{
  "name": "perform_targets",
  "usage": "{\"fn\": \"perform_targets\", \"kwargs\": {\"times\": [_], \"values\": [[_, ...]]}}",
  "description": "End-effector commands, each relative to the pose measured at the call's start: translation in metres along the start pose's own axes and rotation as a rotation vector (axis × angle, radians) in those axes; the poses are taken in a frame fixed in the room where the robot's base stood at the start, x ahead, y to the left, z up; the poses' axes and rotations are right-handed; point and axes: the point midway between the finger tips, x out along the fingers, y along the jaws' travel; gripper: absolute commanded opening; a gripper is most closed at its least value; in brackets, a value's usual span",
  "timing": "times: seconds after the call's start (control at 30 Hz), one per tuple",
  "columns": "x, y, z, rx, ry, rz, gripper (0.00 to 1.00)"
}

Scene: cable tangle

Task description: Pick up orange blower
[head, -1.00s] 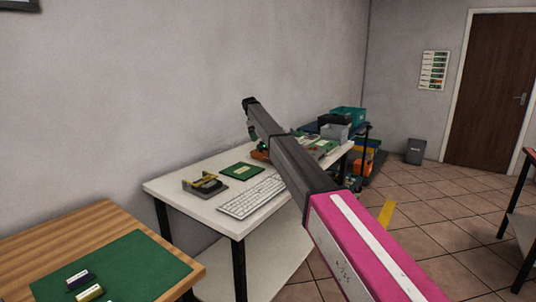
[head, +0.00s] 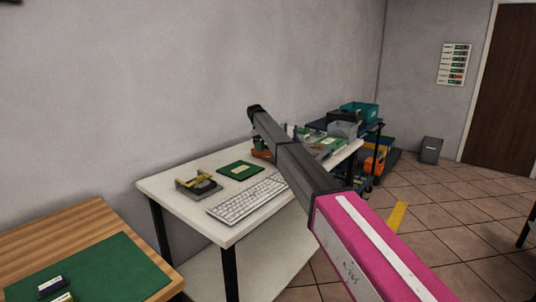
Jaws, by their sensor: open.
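A small orange-brown thing (head: 262,154) sits toward the back of the white table, just left of my arm. It is partly covered and too small for me to tell whether it is the orange blower. My pink and dark grey arm reaches from the lower right across the table in the head view. My gripper does not show; the arm's far end hides what lies behind it.
The white table (head: 158,188) holds a keyboard (head: 246,199), a green board (head: 240,170) and a grey device with yellow parts (head: 198,185). A wooden table (head: 75,220) with a green mat is at lower left. A cart with bins (head: 358,112) stands behind. Tiled floor is open at right.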

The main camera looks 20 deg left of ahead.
Motion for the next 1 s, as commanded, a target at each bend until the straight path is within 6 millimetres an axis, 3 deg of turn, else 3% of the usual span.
{"fn": "perform_targets", "kwargs": {"times": [0.17,0.4,0.6,1.0], "values": [[0.022,-0.005,-0.004,-0.005,0.0,0.002,0.98],[0.023,-0.005,-0.005,-0.005,0.0,0.003,0.98],[0.023,-0.005,-0.005,-0.005,0.0,0.003,0.35],[0.019,-0.003,-0.006,-0.004,0.0,0.003,0.35]]}}
